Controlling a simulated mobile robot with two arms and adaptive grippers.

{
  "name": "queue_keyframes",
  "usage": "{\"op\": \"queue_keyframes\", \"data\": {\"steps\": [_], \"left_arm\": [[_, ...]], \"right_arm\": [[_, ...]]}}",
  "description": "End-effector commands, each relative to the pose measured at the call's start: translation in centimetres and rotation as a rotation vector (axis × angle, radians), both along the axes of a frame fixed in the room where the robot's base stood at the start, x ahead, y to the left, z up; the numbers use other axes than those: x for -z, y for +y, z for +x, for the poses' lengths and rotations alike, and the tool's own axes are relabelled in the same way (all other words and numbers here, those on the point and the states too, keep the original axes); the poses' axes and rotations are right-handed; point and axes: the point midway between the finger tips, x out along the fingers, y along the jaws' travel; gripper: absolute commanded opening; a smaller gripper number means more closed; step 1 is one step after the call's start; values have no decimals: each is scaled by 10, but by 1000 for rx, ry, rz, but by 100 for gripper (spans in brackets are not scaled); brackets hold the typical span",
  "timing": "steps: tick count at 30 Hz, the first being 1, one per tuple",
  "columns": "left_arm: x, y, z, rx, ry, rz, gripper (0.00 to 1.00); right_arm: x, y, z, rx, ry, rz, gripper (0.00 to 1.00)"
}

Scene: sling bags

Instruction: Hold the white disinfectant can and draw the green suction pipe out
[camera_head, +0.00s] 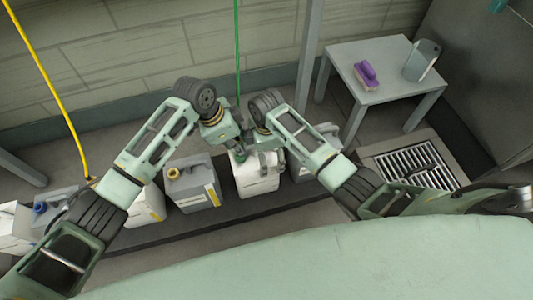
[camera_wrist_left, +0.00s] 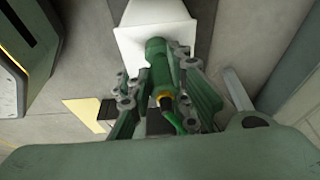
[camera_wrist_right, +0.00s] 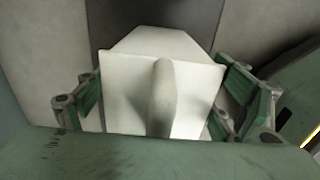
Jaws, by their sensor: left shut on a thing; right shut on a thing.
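The white disinfectant can (camera_head: 256,180) stands upright in the row of cans on the dark low strip. The green suction pipe (camera_head: 237,45) hangs from above down to its top. My left gripper (camera_wrist_left: 168,78) is shut on the pipe's thick green end piece (camera_wrist_left: 156,54), which has a yellow ring, right at the can top (camera_wrist_left: 155,14). Whether the pipe's lower end is inside the can is hidden. My right gripper (camera_wrist_right: 165,100) has its fingers on both sides of the white can (camera_wrist_right: 128,90), gripping its body, with the moulded handle (camera_wrist_right: 164,90) between them.
A grey can (camera_head: 193,188) stands left of the white can, with more cans further left, one with a blue cap (camera_head: 39,208). A yellow hose (camera_head: 58,95) hangs there. A grey table (camera_head: 390,98) with a purple brush (camera_head: 366,74) and jug (camera_head: 421,60) stands right, near a floor grate (camera_head: 418,165).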

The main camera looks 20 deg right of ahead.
Motion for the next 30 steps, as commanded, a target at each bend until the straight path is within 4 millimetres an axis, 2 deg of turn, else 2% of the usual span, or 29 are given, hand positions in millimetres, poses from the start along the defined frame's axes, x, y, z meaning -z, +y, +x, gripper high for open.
{"op": "queue_keyframes", "data": {"steps": [5, 6, 13, 23, 26, 30], "left_arm": [[0, 0, 0, 4, -3, 1, 0], [0, 0, 0, 4, -3, 1, 19], [0, 0, 0, 4, -2, 1, 39], [-2, 1, 0, 3, -2, 0, 39], [-12, 4, 1, 1, -3, -1, 39], [-37, 12, 1, 3, -6, 0, 39]], "right_arm": [[0, 0, -1, -1, 2, 1, 50], [0, 0, -1, -1, 3, 1, 50], [1, 0, -1, -1, 3, 0, 50], [1, 0, -1, -1, 4, 0, 50], [1, 0, -1, -1, 4, -1, 50], [1, 0, -1, -1, 4, -1, 50]]}}
